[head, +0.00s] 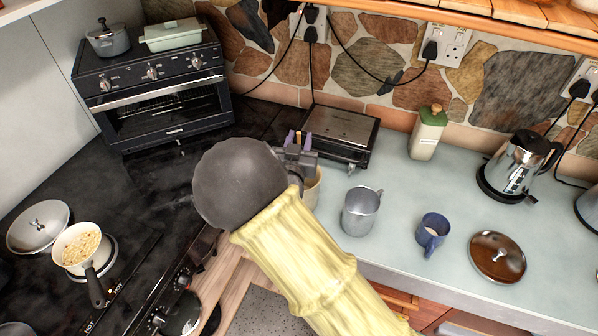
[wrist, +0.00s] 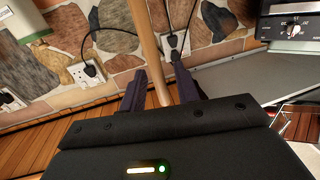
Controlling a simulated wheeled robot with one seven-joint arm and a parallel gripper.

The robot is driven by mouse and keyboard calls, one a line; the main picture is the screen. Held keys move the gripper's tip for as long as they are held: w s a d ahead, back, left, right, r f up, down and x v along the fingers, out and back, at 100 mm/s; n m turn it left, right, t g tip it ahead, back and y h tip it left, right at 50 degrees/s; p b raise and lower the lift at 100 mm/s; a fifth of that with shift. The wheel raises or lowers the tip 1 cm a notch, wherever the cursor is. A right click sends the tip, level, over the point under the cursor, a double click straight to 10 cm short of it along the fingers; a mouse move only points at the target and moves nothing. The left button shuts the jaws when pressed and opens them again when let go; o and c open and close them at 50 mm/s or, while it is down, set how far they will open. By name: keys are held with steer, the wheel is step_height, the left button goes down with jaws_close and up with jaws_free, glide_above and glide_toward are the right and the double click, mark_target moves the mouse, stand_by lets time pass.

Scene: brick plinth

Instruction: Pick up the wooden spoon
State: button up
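A plain wooden shaft (wrist: 151,45), which looks like the wooden spoon's handle, runs up between the two dark fingers of my gripper (wrist: 161,76) in the wrist view. The fingers stand apart, with a gap visible on the right side of the shaft; contact on the left is hard to judge. The spoon's bowl is not in view. In the head view my gripper (head: 299,139), with purple fingertips, is above a cream pot (head: 313,189) in front of the toaster grill. My arm hides much of that pot, and I cannot make out the spoon there.
A dark grill (head: 340,135) stands behind my gripper. To the right are a metal jug (head: 361,212), a blue mug (head: 433,232), a green-topped bottle (head: 427,133) and a kettle (head: 517,167). A black oven (head: 155,95) and a saucepan (head: 82,247) are at left.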

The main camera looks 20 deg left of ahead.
stand_by(0.4)
steer(key=shift+s, duration=0.1)
jaws_close()
step_height(320, 180, up, 10)
steer(key=shift+f+b, duration=0.1)
steer(key=shift+b, duration=1)
